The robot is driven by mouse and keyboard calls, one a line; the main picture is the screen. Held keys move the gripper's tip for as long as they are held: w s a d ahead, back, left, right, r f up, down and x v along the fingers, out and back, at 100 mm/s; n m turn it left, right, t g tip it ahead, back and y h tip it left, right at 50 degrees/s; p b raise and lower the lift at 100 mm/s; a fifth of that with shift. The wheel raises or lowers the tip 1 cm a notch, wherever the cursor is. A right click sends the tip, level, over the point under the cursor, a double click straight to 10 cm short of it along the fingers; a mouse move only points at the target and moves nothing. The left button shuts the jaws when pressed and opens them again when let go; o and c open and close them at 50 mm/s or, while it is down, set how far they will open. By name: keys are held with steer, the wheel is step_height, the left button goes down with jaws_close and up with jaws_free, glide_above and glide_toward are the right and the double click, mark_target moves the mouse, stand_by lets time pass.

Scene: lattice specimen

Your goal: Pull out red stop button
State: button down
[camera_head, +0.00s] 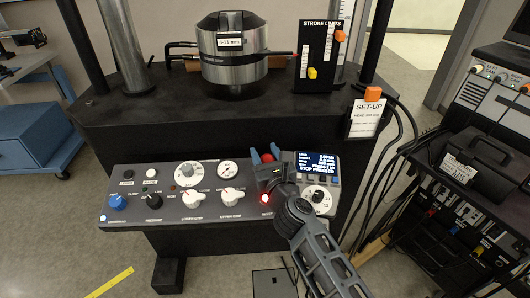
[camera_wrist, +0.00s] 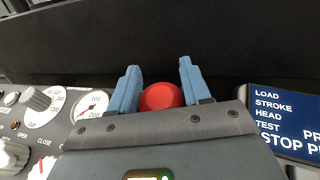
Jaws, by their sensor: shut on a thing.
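The red stop button (camera_wrist: 160,97) is a round red cap, seen in the wrist view between the two blue fingers of my gripper (camera_wrist: 160,88). The fingers stand on its left and right sides, shut on it. The head view shows a little of the red button (camera_head: 267,157) between the fingertips of my gripper (camera_head: 265,155). The button's base is hidden by my gripper. The blue display (camera_head: 318,163) right of my gripper reads "STOP PRESSED" on its bottom line.
The sloped control panel (camera_head: 135,218) carries several knobs and dials left of my gripper. A glowing red lamp (camera_head: 265,198) is just below my gripper. A dark machine bed (camera_head: 150,115) rises behind the panel. Instrument racks (camera_head: 460,190) stand at the right.

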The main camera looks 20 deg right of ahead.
steer(key=shift+r, duration=0.2)
steer(key=c, duration=0.6)
jaws_free()
steer(key=shift+s+a, duration=0.2)
steer(key=shift+s, duration=1.8)
steer(key=shift+s+a, duration=0.2)
steer(key=shift+s, duration=1.75)
